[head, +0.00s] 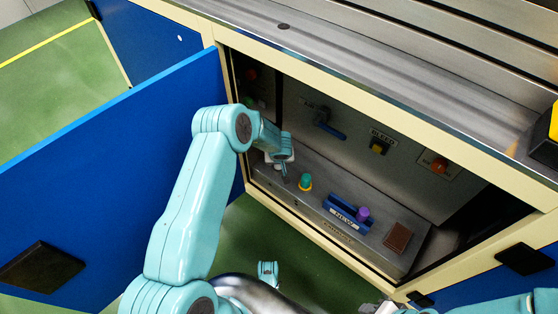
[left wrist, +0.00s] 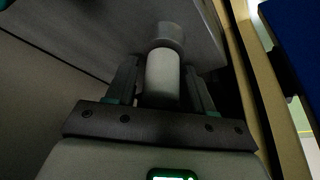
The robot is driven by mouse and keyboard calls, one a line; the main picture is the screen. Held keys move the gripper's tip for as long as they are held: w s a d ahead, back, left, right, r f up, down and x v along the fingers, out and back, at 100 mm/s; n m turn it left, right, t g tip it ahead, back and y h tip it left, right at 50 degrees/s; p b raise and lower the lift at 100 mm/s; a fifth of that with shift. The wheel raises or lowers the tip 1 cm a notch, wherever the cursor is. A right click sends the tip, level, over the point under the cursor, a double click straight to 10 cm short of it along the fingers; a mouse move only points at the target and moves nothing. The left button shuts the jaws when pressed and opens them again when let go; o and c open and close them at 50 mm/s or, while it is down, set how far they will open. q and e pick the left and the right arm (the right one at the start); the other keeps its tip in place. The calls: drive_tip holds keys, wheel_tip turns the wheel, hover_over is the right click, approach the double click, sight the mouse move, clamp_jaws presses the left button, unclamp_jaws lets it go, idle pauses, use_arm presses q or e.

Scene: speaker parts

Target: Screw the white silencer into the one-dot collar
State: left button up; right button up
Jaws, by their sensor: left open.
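The white silencer (left wrist: 162,78) is a pale cylinder in the left wrist view, standing in line with a wider grey collar (left wrist: 166,36) at its far end. It appears to meet the collar; how deep it sits and any dot marks cannot be made out. My left gripper (left wrist: 163,85) is open, with one finger on each side of the silencer. In the head view my left gripper (head: 284,176) is low over the left part of the grey shelf inside the cabinet, and its wrist mostly hides the silencer and collar.
Further right are a blue holder (head: 344,217) marked NEW with a purple part (head: 363,214), and a brown block (head: 397,237). The cabinet frame and the open blue door (head: 100,165) bound the left arm.

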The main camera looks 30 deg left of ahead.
use_arm(q)
drive_tip(key=c, duration=0.6)
drive_tip(key=m+h, duration=0.1)
drive_tip(key=m, duration=0.2)
drive_tip(key=shift+t, duration=0.3)
drive_tip(key=m+h, duration=0.1)
drive_tip(key=m, duration=0.3)
drive_tip(key=shift+d+h, duration=0.3)
drive_tip(key=shift+h, duration=0.1)
drive_tip(key=o, duration=0.6)
drive_tip(key=shift+a, duration=0.1)
